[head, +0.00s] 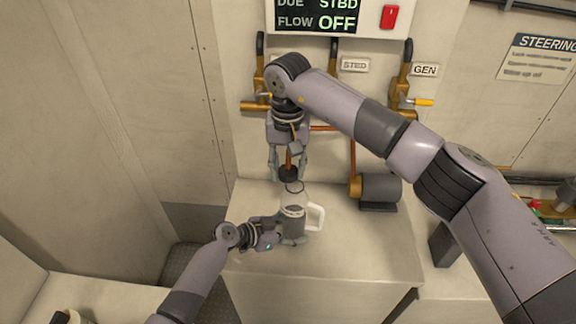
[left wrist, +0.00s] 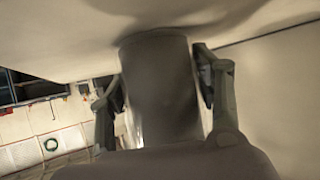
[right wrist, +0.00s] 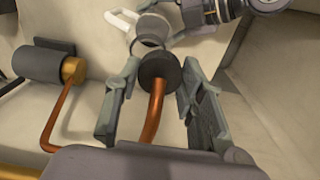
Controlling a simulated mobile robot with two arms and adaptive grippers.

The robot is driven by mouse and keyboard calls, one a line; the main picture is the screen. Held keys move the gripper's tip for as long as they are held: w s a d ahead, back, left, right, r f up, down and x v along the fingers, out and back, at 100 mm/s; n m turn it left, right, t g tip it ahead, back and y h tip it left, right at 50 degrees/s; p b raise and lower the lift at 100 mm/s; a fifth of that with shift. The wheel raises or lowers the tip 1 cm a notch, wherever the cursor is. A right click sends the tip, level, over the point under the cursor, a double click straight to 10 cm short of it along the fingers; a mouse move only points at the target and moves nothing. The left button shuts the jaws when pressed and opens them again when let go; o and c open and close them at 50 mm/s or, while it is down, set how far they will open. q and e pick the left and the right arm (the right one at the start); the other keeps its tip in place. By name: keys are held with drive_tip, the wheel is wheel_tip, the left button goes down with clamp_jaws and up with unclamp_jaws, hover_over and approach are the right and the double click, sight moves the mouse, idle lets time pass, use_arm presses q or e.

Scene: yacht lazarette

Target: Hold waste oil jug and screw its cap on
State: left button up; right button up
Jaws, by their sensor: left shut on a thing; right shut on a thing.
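The pale waste oil jug (head: 294,200) stands on the light bench top, its white handle (head: 316,216) to the right. My left gripper (head: 290,232) is shut on the jug's side; the left wrist view shows a dark body (left wrist: 160,85) between its fingers. My right gripper (head: 288,166) points down, shut on the dark round cap (head: 289,175), which also shows in the right wrist view (right wrist: 159,68). The cap is just above the jug's round mouth (right wrist: 150,40), seemingly slightly apart from it. The contact faces are partly hidden.
A grey pump (head: 380,188) sits on the bench right of the jug. Valve levers and pipes line the back wall. The bench front (head: 330,265) is clear.

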drive_tip(key=shift+d, duration=0.25)
drive_tip(key=shift+s+d, duration=0.25)
drive_tip(key=shift+d, duration=0.3)
use_arm(q)
drive_tip(key=shift+s, duration=0.1)
drive_tip(key=shift+f, duration=0.1)
use_arm(e)
drive_tip(key=shift+f, duration=1.05)
idle(1.3)
drive_tip(key=shift+c, duration=0.3)
